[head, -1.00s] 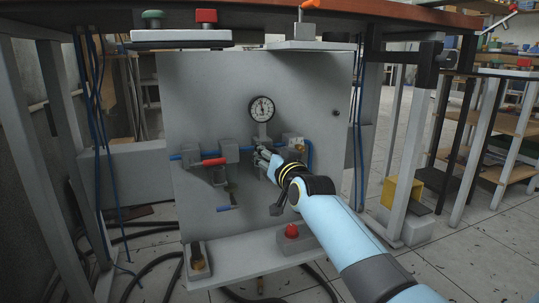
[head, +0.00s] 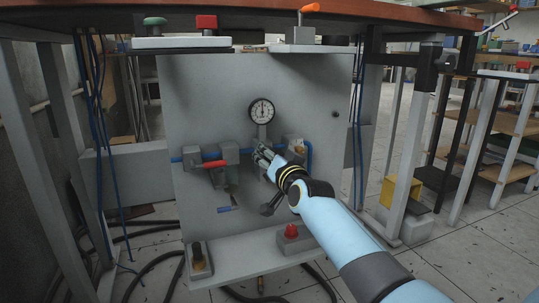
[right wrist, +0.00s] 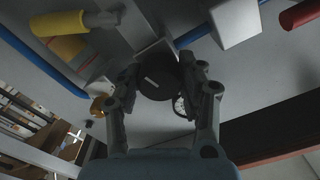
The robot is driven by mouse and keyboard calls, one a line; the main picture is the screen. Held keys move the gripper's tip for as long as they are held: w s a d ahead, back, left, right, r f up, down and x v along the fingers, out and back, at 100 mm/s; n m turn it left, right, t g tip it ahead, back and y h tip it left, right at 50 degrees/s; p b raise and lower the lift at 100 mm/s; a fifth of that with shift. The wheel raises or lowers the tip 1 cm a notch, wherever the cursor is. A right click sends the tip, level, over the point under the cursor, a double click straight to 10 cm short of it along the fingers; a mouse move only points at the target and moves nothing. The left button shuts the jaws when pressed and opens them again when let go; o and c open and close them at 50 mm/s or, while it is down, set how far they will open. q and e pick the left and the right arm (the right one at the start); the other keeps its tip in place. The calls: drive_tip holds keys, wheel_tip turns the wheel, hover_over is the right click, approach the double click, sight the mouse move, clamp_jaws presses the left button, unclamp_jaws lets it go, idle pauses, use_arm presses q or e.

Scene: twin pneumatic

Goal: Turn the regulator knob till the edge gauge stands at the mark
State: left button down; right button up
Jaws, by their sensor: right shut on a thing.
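The round gauge (head: 262,112) has a white face and dark rim and sits on the upright grey panel (head: 205,105). Its needle looks close to upright, but the mark is too small to make out. My right gripper (head: 262,156) is below the gauge and hides the regulator knob in the head view. In the right wrist view, the dark round knob (right wrist: 158,80) with a short pale line is between the fingers of my right gripper (right wrist: 160,80), which is shut on it. Part of the gauge (right wrist: 181,106) shows behind. My left gripper is out of view.
A red-handled valve (head: 215,163) and blue pipe are left of my right gripper. A blue-handled lever (head: 228,209) hangs lower. A red button (head: 291,231) and a black knob (head: 197,252) sit on the lower shelf (head: 245,253). Table legs flank the panel.

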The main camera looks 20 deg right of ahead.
drive_tip(key=o, duration=1.2)
drive_tip(key=shift+c, duration=0.2)
drive_tip(key=s, duration=1.2)
drive_tip(key=shift+d, duration=0.25)
